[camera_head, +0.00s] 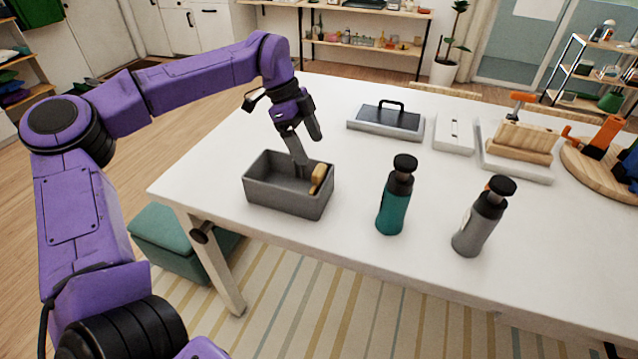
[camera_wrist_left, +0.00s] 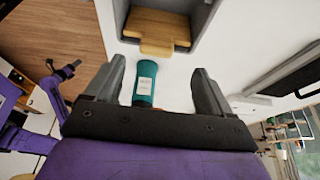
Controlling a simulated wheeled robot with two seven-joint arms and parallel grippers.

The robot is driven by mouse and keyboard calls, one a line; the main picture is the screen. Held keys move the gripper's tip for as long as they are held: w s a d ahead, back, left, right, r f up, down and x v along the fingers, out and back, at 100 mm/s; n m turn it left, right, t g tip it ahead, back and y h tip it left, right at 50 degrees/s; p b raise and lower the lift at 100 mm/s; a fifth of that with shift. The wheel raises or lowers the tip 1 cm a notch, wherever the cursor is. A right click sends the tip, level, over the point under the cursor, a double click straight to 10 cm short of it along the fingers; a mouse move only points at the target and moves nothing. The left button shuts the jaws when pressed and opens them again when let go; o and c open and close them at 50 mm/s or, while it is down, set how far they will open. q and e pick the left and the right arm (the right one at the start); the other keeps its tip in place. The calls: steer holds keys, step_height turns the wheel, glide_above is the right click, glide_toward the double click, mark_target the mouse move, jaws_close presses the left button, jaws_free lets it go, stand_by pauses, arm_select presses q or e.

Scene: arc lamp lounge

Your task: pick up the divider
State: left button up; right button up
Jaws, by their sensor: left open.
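The divider (camera_head: 318,178) is a tan wooden piece inside the grey bin (camera_head: 262,193), near its right wall. In the left wrist view the divider (camera_wrist_left: 158,28) shows as a flat wooden panel with a tab towards me. My left gripper (camera_head: 308,148) is open and points down at the bin, one finger reaching over its opening. In the left wrist view the divider lies beyond the fingertips (camera_wrist_left: 160,68), with nothing between the fingers. Part of the divider is hidden by the bin wall. My right gripper (camera_wrist_left: 66,71) seems to show small at the left wrist view's left edge.
A teal bottle (camera_head: 394,205) stands right of the bin, and a grey bottle (camera_head: 478,222) stands farther right. A dark tray with a handle (camera_head: 385,120), a white box (camera_head: 453,134) and a wooden block rack (camera_head: 520,145) stand behind. The white table (camera_head: 200,165) is clear left of the bin.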

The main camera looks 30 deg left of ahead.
mark_target(319, 169)
arm_select(q)
steer(key=p+x, duration=0.1)
steer(key=x, duration=0.1)
steer(key=p+x, duration=0.1)
steer(key=x, duration=0.2)
steer(key=shift+s+d+f, duration=0.1)
steer(key=shift+s+d, duration=0.05)
steer(key=shift+d, duration=0.05)
steer(key=shift+f, duration=0.4)
steer(key=c, duration=1.4)
steer(key=shift+r, duration=0.15)
